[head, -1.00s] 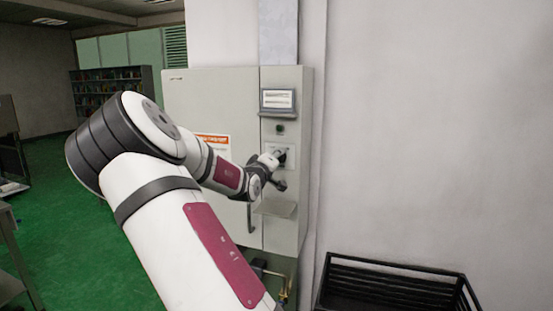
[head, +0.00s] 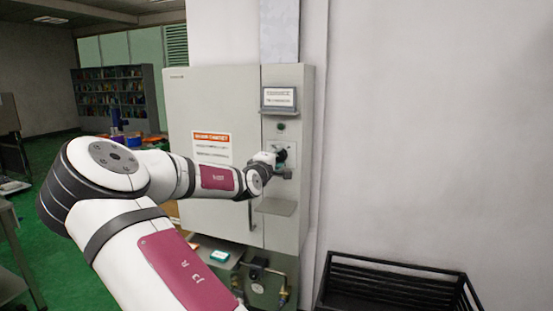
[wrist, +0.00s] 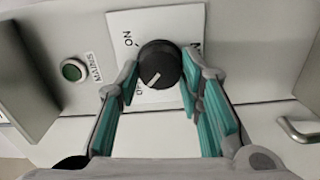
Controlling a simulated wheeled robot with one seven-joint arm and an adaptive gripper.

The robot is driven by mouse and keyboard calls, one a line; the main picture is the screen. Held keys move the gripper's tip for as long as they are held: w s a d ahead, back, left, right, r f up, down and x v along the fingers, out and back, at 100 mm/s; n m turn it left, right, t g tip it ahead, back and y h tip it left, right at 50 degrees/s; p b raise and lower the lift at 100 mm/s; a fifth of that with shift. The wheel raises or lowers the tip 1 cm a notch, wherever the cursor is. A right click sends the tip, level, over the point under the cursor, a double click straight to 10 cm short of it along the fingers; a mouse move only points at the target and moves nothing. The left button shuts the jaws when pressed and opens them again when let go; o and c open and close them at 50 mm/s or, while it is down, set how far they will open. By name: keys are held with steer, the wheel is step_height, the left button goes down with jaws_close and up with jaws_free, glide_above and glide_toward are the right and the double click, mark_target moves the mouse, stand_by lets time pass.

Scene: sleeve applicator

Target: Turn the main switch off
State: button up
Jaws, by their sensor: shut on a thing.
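The main switch is a round black knob (wrist: 160,62) with a white pointer line, on a white plate (wrist: 178,22) with black lettering. In the wrist view its pointer slants to the lower left, toward lettering partly hidden by a finger. My gripper (wrist: 160,80) has its teal-padded fingers on both sides of the knob, shut on it. In the head view my gripper (head: 281,160) is at the narrow right panel of the grey cabinet (head: 296,215), and it hides the knob there.
A green round lamp (wrist: 72,70) with a MAINS label (wrist: 93,68) sits beside the switch plate. A black wire crate (head: 395,290) stands at lower right.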

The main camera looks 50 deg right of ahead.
steer(key=o, duration=1.2)
steer(key=shift+c, duration=0.2)
steer(key=v, duration=1.2)
